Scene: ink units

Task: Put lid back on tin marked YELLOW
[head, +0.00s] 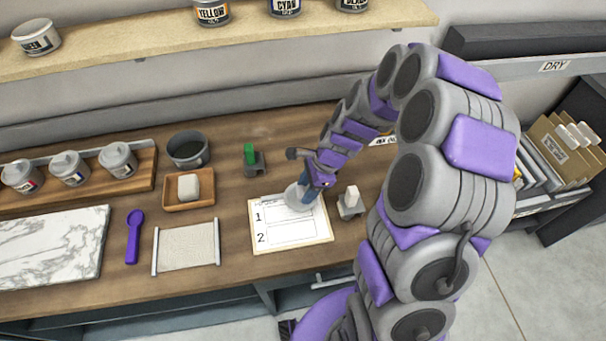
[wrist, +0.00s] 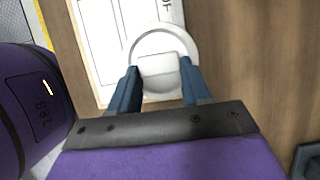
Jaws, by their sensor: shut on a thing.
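The tin marked YELLOW (head: 212,13) stands on the upper shelf at the top of the head view. Its top is cut off by the frame, so I cannot tell whether it is covered. My gripper (head: 311,188) is over the table at the printed card. In the wrist view my gripper (wrist: 160,76) has its two blue fingers shut on the pale block-like knob of a round light grey lid (wrist: 165,38). The lid (head: 294,197) overlaps the card (head: 275,240) marked 1 and 2. I cannot tell whether it touches the card.
The shelf (head: 120,53) also holds a CYAN tin (head: 285,7), a dark-labelled tin (head: 352,4) and a GREEN tin (head: 37,37). Several lidded pots stand in a wooden rack (head: 140,182) at left. A small block stand (head: 350,205) is right of the card.

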